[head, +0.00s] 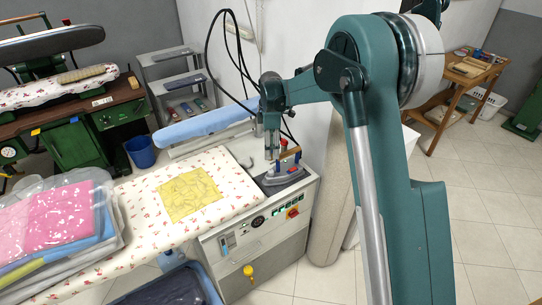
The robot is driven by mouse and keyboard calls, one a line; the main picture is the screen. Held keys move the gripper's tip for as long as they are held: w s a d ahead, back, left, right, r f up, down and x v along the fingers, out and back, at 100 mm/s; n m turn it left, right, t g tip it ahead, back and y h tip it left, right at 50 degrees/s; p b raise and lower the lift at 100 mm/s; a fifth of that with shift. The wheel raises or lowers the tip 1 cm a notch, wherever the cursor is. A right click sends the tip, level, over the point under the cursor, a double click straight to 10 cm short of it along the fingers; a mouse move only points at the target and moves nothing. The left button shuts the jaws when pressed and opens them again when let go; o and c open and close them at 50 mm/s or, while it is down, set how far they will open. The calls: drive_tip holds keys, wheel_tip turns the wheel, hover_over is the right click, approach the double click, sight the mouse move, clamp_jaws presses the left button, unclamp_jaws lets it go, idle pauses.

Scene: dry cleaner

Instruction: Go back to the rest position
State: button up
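My teal arm rises at the right of the head view and reaches left. My gripper (274,156) hangs fingers-down at the right end of the ironing table, directly over an iron (284,178). The iron rests on a dark plate at the table's end and has a wooden-coloured handle. The fingertips are close to the handle; I cannot tell whether they touch it. The fingers are too small and overlapped to show whether they are open or shut.
A yellow cloth (190,194) lies on the floral ironing table (150,224). Bagged pink and blue laundry (58,218) is at left. A blue sleeve board (205,123) stands behind. Black cables (236,55) hang by the gripper. A beige roll (330,200) stands right of the table; floor beyond is open.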

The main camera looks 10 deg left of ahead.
drive_tip(key=shift+r, duration=0.3)
idle(0.4)
drive_tip(key=s+d+r+m+t+b, duration=0.15)
drive_tip(key=s+d+r+m, duration=0.35)
drive_tip(key=s+d+r, duration=0.55)
drive_tip(key=s+d+r+m+t+b, duration=0.15)
drive_tip(key=s+d+r+m, duration=0.5)
drive_tip(key=d, duration=0.65)
drive_tip(key=s+d+f+m+t, duration=0.1)
drive_tip(key=s+d+m, duration=0.2)
drive_tip(key=s, duration=0.6)
drive_tip(key=s+d+f+m+t+b, duration=0.1)
drive_tip(key=s+d+m+t, duration=0.1)
drive_tip(key=s+d, duration=0.5)
drive_tip(key=s+d+f+m+t+b, duration=0.1)
drive_tip(key=s+d+m, duration=0.4)
drive_tip(key=s, duration=0.6)
drive_tip(key=shift+s+d+f+t, duration=0.3)
drive_tip(key=shift+f+t, duration=0.1)
drive_tip(key=shift+f, duration=0.2)
drive_tip(key=shift+c, duration=0.6)
